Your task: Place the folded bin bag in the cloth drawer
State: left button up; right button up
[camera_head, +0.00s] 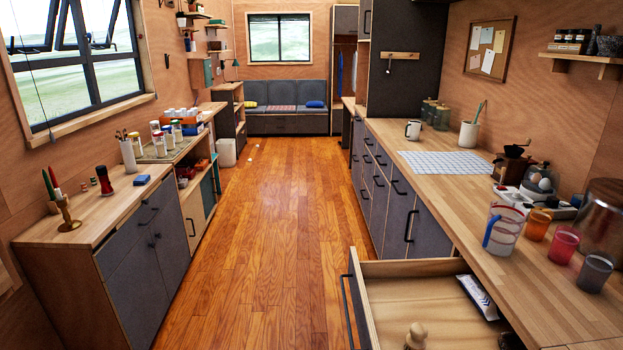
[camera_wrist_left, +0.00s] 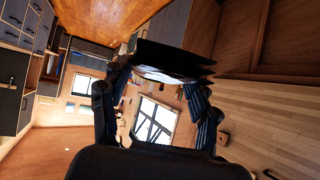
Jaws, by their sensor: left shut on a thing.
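The folded bin bag (camera_wrist_left: 172,58) is a black, layered bundle in the left wrist view. My left gripper (camera_wrist_left: 160,76) is shut on it, with a finger at each side. Neither gripper shows in the head view. An open drawer (camera_head: 408,269) with pale wooden sides and a dark front stands out from the right-hand counter in the head view. It holds a white packet (camera_head: 478,297) with a dark label and a round-topped wooden item (camera_head: 416,336). No writing shows that this is the cloth drawer. Its near part is cut off by the frame.
The right counter (camera_head: 455,205) carries a clear jug (camera_head: 503,231), several coloured cups, a grinder (camera_head: 511,163) and a checked cloth (camera_head: 446,162). A left counter (camera_head: 100,210) holds candles and small items. The wooden floor (camera_head: 270,230) between the counters is clear.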

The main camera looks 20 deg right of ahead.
aim_at(400, 302)
jog(key=l+z, duration=0.1)
jog(key=z, duration=0.4)
jog(key=k+l+z, duration=0.1)
jog(key=z, duration=0.4)
jog(key=l+z, duration=0.15)
jog(key=z, duration=0.3)
jog(key=l+z, duration=0.15)
jog(key=z, duration=0.35)
jog(key=i+z, duration=0.1)
jog(key=z, duration=0.25)
jog(key=j, duration=0.3)
jog(key=i+j, duration=0.15)
jog(key=j, duration=0.15)
